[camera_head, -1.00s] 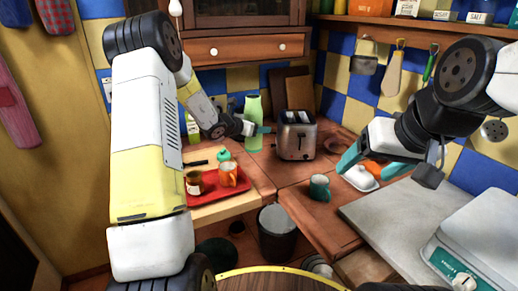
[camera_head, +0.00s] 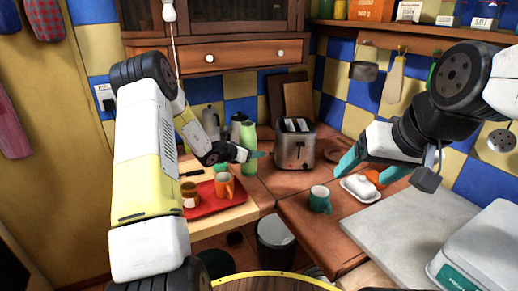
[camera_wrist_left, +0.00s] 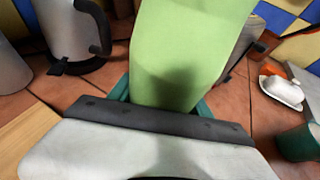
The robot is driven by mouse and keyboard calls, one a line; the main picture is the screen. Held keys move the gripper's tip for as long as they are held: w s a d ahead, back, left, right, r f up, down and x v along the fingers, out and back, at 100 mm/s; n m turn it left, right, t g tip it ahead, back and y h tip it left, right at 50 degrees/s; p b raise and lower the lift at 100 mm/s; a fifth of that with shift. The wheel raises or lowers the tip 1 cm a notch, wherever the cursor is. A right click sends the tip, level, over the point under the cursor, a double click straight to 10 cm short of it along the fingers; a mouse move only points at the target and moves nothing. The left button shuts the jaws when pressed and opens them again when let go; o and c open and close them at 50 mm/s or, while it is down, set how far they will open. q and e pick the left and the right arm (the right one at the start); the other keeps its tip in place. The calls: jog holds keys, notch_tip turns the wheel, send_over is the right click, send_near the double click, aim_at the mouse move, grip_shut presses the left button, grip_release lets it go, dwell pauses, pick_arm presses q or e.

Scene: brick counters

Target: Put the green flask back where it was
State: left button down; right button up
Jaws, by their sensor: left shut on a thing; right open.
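The green flask (camera_head: 248,147) is upright on the back counter, left of the toaster. My left gripper (camera_head: 252,156) is shut on its body; the flask also fills the middle of the left wrist view (camera_wrist_left: 185,55), between the teal fingers. Whether its base touches the counter cannot be told. My right gripper (camera_head: 366,172) is open and empty, in the air over the right counter near the butter dish.
A toaster (camera_head: 295,146) stands just right of the flask, and a metal kettle (camera_wrist_left: 75,30) stands left of it. A red tray (camera_head: 212,201) with mugs lies in front. A teal mug (camera_head: 320,199) and white butter dish (camera_head: 361,188) are on the right counter.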

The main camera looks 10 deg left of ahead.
pick_arm(q)
jog(key=shift+f, duration=0.1)
jog(key=shift+c, duration=2.3)
grip_release()
